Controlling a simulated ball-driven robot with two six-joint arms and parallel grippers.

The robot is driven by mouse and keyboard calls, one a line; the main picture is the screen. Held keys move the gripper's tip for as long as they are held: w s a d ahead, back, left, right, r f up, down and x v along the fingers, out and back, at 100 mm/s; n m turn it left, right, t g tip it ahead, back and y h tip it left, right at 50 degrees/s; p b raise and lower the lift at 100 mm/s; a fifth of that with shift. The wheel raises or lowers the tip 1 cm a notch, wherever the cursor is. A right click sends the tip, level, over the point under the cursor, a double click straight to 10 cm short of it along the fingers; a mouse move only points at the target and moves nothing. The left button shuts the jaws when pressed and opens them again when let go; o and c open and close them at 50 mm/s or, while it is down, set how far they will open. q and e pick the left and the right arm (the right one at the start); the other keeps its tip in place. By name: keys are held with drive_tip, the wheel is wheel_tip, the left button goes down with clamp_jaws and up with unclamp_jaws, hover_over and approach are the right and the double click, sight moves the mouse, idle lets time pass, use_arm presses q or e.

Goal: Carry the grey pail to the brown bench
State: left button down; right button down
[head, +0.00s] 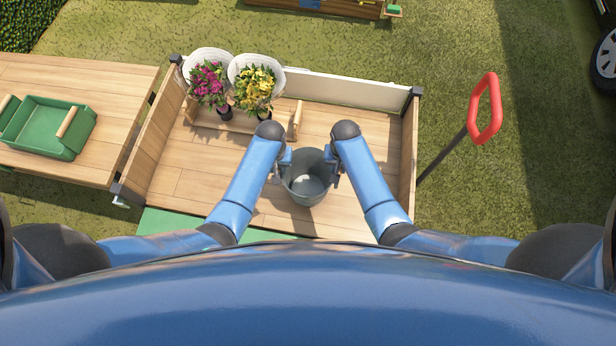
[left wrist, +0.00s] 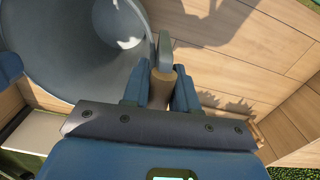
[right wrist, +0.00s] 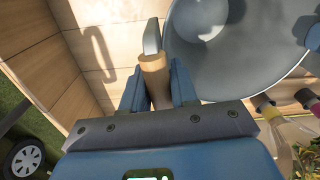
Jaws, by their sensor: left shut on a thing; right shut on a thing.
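The grey pail (head: 309,185) is upright and empty, between my two arms over the wooden bed of a cart (head: 185,165). I cannot tell whether its base touches the bed. My left gripper (head: 284,160) is shut on the pail's left handle, whose wooden grip (left wrist: 161,88) shows between the fingers in the left wrist view. My right gripper (head: 334,160) is shut on the right handle, with its wooden grip (right wrist: 155,80) between the fingers in the right wrist view. A brown wooden piece (head: 345,8) at the top edge may be the bench; it is cut off.
Two wrapped bouquets, magenta (head: 208,82) and yellow (head: 255,88), stand at the cart's back left by a wooden carrier (head: 297,120). A wooden table (head: 105,85) with a green tray (head: 50,127) is left. A red pull handle (head: 487,108) rises right. Grass (head: 450,60) lies behind.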

use_arm(q)
drive_tip(key=shift+r, duration=0.15)
use_arm(e)
drive_tip(key=shift+r, duration=0.2)
